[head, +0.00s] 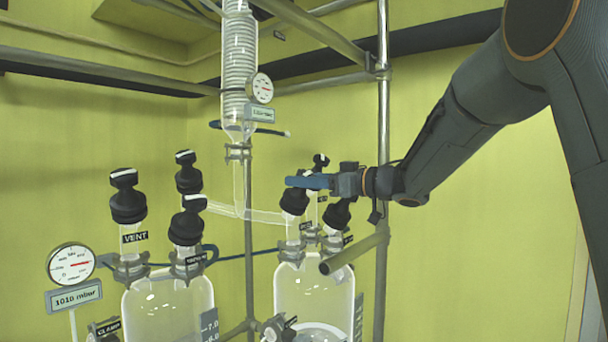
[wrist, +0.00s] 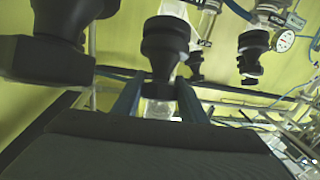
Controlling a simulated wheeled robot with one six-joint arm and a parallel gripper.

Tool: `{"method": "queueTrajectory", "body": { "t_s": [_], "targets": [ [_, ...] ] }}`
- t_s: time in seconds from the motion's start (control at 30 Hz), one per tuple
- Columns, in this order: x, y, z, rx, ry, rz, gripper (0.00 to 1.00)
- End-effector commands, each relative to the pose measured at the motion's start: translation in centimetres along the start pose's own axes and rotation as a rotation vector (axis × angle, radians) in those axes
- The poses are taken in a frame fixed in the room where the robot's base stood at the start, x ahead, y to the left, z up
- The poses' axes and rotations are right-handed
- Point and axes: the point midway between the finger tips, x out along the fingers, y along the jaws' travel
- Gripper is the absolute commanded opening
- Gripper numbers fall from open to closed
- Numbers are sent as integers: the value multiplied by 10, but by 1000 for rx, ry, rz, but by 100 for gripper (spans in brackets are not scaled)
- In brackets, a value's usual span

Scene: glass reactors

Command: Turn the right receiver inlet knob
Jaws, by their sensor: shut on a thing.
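The right receiver is a clear glass vessel (head: 312,292) with several black knobs on its necks. My gripper (head: 296,181) reaches in from the right, its blue fingers level at the top of the front-left black knob (head: 294,202). In the wrist view, the blue fingers (wrist: 160,92) lie on both sides of a black knob (wrist: 165,48) and are shut on it. The fingers hide part of the knob's top in the head view. The small neck labels are too small to read, so I cannot tell which one names the inlet.
Another black knob (head: 337,214) stands close under my gripper, and one (head: 320,163) is just behind. A left vessel (head: 168,305) carries several knobs. A glass coil column (head: 239,60) and a metal upright (head: 383,100) stand nearby. A pipe end (head: 345,257) juts out below.

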Motion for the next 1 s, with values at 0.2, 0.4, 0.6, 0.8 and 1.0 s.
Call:
{"method": "queueTrajectory", "body": {
  "t_s": [0.2,0.4,0.6,0.8,1.0],
  "targets": [
    [0,1,0,-100,-1,-177,16],
    [0,1,1,-196,0,-343,16],
    [0,0,1,-291,0,-509,16],
    [0,0,2,-384,0,-669,16],
    [0,-1,1,-457,0,-796,16]
  ]
}}
